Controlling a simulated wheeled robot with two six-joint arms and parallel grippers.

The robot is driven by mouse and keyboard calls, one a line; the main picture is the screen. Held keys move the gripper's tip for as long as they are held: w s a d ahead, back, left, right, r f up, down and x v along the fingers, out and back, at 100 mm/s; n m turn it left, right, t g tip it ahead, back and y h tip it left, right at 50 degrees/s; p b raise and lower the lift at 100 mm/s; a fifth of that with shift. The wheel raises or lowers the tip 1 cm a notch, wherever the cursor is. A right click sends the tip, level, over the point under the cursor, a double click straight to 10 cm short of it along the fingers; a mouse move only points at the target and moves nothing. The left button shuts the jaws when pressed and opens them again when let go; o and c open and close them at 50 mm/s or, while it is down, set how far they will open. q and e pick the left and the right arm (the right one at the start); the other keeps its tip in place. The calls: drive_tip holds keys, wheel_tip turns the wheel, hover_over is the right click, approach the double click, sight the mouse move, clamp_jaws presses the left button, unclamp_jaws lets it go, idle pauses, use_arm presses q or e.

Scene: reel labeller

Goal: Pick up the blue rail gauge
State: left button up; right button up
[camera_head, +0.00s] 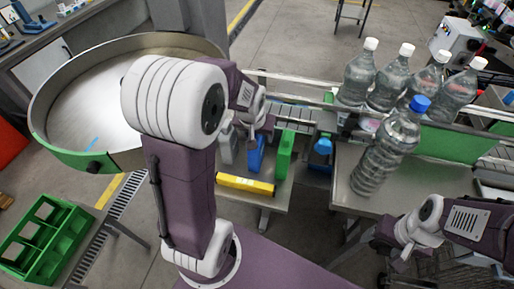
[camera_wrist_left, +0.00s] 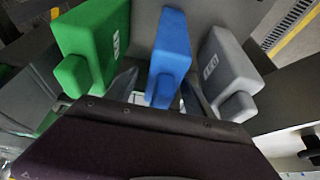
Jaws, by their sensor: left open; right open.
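The blue rail gauge (camera_head: 256,154) stands on the small table between a green gauge (camera_head: 285,155) and a grey gauge (camera_head: 227,147). My left gripper (camera_head: 256,126) is just above it in the head view, partly hidden by my arm. In the left wrist view the blue gauge (camera_wrist_left: 172,45) reaches down between the two open fingers of my left gripper (camera_wrist_left: 160,95), with the green gauge (camera_wrist_left: 95,42) on the left and the grey gauge (camera_wrist_left: 228,72) on the right. Contact cannot be told. My right gripper (camera_head: 388,240) is open and empty at the lower right.
A yellow gauge (camera_head: 245,184) lies at the table's front edge. Several clear bottles (camera_head: 392,75) stand by the conveyor; a blue-capped bottle (camera_head: 390,150) leans in front. A round metal bowl (camera_head: 60,90) and a green crate (camera_head: 42,240) are at the left.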

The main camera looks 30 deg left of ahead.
use_arm(q)
drive_tip(key=shift+s+a, duration=0.1)
drive_tip(key=shift+s, duration=0.05)
drive_tip(key=c, duration=0.9)
clamp_jaws()
drive_tip(key=shift+r, duration=0.1)
